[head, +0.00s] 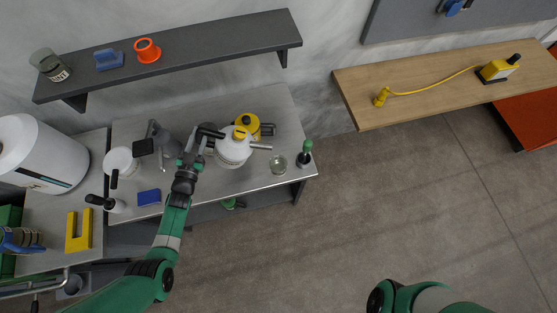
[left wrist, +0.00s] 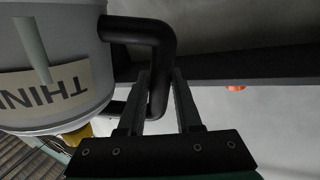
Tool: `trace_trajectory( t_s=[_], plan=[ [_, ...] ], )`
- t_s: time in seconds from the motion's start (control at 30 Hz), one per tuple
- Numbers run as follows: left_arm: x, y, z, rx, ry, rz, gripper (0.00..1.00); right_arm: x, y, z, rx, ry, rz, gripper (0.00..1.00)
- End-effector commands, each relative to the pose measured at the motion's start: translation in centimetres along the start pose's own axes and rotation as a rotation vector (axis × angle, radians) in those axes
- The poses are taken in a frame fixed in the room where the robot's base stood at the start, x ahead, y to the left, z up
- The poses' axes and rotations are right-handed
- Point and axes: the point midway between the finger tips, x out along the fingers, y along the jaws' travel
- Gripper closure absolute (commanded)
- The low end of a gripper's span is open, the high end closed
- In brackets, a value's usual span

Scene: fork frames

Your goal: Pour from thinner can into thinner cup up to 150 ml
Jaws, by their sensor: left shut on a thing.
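The thinner can (head: 234,151) is white with a yellow cap and a grey spout pointing right in the head view. Its upside-down label begins "THIN" in the left wrist view (left wrist: 62,88). My left gripper (head: 193,150) is shut on the can's black handle, which runs between the fingers in the left wrist view (left wrist: 162,85). The clear cup (head: 278,165) stands on the metal bench, right of and slightly nearer than the spout tip, apart from it. Its fill level is too small to read. My right gripper is out of view.
A yellow container (head: 250,124) stands just behind the can. A green-and-black tool (head: 305,154) stands right of the cup near the bench's edge. A dark shelf (head: 190,50) hangs behind.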

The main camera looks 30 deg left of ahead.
Motion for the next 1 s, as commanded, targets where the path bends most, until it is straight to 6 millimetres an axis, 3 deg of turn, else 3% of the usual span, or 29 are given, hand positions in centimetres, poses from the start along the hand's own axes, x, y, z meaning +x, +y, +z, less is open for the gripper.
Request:
trace_trajectory(
  t_s=[1.0],
  plan=[
    [0.10,-0.04,-0.99,0.045,0.007,-0.001,1.00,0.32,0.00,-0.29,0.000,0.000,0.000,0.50]
  ],
)
